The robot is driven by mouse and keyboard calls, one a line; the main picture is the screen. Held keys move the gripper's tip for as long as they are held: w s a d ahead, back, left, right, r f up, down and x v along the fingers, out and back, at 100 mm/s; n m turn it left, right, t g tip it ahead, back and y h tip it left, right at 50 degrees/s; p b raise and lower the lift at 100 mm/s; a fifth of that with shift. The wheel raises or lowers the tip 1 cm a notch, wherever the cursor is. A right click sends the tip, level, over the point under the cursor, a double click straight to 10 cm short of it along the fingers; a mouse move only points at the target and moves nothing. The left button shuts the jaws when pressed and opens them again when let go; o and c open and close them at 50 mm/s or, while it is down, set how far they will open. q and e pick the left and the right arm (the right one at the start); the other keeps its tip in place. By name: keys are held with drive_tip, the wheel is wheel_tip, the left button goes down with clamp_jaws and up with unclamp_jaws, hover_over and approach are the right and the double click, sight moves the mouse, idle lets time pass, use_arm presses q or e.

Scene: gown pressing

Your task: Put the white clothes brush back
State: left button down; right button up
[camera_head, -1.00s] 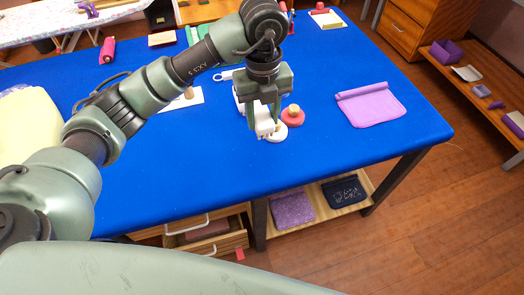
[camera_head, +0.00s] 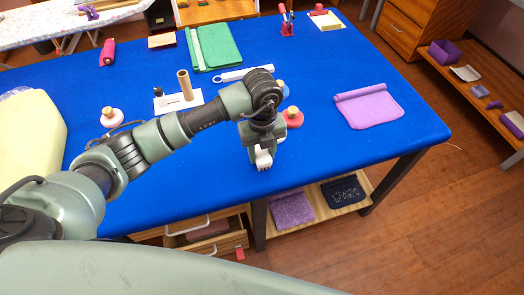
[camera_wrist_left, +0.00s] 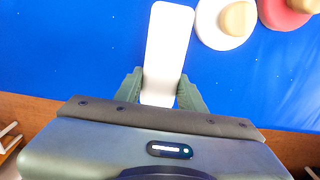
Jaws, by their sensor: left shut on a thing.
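My left gripper (camera_head: 262,150) is shut on the white clothes brush (camera_wrist_left: 168,45), over the table's near part. The wrist view shows the brush as a long white block between the two green fingers, pointing away from the wrist. In the head view only its lower white end (camera_head: 263,160) shows below the fingers; the gripper hides the rest. I cannot tell whether it touches the table. My right gripper is not in view.
The blue table (camera_head: 330,140) has a red disc with a knob (camera_head: 293,118) and a white knobbed disc (camera_wrist_left: 222,25) beside the gripper. A white stand with a brown post (camera_head: 184,87) is farther back. Purple cloth (camera_head: 368,108) lies right. The table's front centre is clear.

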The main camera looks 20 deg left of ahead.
sight(262, 153)
use_arm(q)
drive_tip(key=c, duration=0.9)
unclamp_jaws()
drive_tip(key=shift+f, duration=0.1)
drive_tip(key=shift+o, duration=0.2)
wheel_tip(262, 153, up, 12)
drive_tip(key=b, duration=0.1)
drive_tip(key=shift+b, duration=0.4)
